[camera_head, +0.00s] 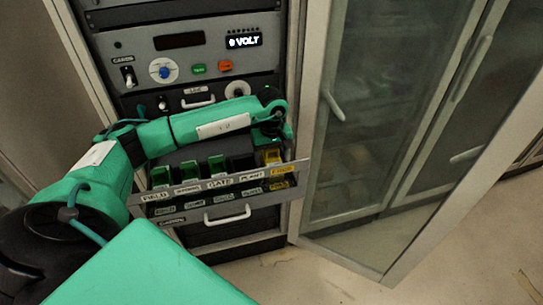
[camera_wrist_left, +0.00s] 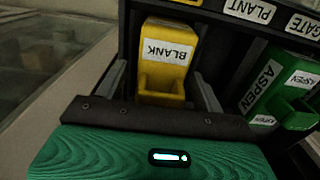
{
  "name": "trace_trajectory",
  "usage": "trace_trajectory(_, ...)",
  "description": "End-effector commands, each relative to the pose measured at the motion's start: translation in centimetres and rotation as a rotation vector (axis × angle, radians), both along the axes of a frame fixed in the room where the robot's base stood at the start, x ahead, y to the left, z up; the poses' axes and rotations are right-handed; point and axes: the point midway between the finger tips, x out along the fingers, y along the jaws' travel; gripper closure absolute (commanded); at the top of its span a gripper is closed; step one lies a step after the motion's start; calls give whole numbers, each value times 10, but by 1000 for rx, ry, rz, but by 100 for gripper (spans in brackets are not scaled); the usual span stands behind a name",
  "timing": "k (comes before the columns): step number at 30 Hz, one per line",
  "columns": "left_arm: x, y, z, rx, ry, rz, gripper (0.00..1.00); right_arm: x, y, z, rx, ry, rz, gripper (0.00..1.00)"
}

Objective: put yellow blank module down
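The yellow module labelled BLANK (camera_wrist_left: 165,55) stands in the end slot of the pulled-out drawer (camera_head: 222,198); its yellow top (camera_head: 271,156) also shows in the head view, at the drawer's right end. My left gripper (camera_head: 271,138) is over that end, pointing down. In the left wrist view its two fingers stand either side of the yellow module, with a narrow dark gap on each side, so it looks open around the module. The fingertips are partly hidden in the head view. My right gripper is not in view.
Several green modules (camera_head: 217,165) stand in the slots to the left; one labelled ASPEN (camera_wrist_left: 275,92) is close beside my gripper. The rack panel with the VOLT display (camera_head: 244,41) rises behind. An open glass door (camera_head: 365,120) stands close on the right.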

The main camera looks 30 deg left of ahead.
Motion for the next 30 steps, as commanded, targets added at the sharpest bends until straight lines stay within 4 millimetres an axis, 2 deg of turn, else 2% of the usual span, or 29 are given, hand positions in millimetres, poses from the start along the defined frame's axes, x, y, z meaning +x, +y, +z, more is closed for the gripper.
trace_trajectory(11, 0, 0, 6, 0, 0, 0, 31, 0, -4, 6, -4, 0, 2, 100)
trace_trajectory(12, 1, 0, 8, 0, -3, 0, 31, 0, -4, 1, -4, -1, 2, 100)
trace_trajectory(14, 2, 0, 17, 0, -5, 0, 31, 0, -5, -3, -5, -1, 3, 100)
trace_trajectory(24, 1, 0, 89, 0, -6, -1, 31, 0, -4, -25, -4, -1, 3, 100)
trace_trajectory(30, 1, 0, 116, -1, -2, 0, 31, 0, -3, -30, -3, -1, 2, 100)
